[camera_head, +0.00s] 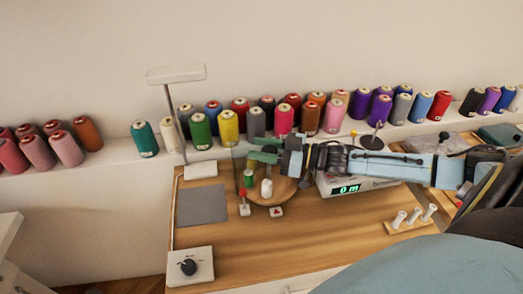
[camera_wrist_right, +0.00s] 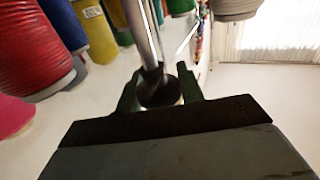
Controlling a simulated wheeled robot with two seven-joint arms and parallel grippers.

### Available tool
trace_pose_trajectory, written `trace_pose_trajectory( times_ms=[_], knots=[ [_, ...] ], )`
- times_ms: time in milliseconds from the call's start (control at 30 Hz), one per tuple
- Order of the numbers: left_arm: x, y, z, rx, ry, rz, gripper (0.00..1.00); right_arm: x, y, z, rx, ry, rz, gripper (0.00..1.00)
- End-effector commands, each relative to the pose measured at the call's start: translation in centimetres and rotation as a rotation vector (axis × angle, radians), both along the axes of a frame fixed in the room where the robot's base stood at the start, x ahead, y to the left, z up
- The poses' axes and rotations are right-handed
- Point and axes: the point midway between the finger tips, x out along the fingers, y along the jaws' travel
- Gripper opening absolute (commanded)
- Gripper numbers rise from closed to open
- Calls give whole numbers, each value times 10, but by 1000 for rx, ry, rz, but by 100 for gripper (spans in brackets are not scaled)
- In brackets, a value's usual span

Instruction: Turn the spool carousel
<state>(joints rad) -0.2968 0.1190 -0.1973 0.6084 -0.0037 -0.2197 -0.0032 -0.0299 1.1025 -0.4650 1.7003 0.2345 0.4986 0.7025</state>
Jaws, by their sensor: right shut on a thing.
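The spool carousel (camera_head: 286,193) is a round wooden turntable on the table. A small green spool (camera_head: 248,178) and a white spool (camera_head: 267,188) stand at it. My right gripper (camera_head: 263,150) reaches in from the right over the carousel's back part, its greenish fingers pointing left. In the right wrist view the gripper (camera_wrist_right: 160,93) is shut on a dark, round-topped piece (camera_wrist_right: 160,90). I cannot tell for sure which part of the carousel this is. The gripper and arm hide the carousel's back edge. My left gripper is not in view.
A shelf of large thread cones (camera_head: 201,131) runs behind the table. A lamp post (camera_head: 170,115) stands left of the carousel, near a grey mat (camera_head: 202,205) and a dial box (camera_head: 190,267). A display box (camera_head: 347,189) sits under my right arm. The front middle table is clear.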

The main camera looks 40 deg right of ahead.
Motion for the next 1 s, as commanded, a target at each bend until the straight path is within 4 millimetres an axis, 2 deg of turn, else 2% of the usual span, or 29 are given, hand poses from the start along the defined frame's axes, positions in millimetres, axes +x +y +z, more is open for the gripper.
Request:
trace_pose_trajectory(
  times_ms=[667, 700, 833, 1000],
  knots=[
    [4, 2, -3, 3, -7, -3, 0, -1, 1, 0, -1, 1, 31, 0],
    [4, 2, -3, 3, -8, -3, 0, -1, 1, 0, -1, 1, 31, 43],
    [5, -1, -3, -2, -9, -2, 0, -1, 1, 0, -1, 1, 30, 59],
    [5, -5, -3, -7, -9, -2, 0, -1, 1, 0, -1, 1, 30, 59]
  ],
)
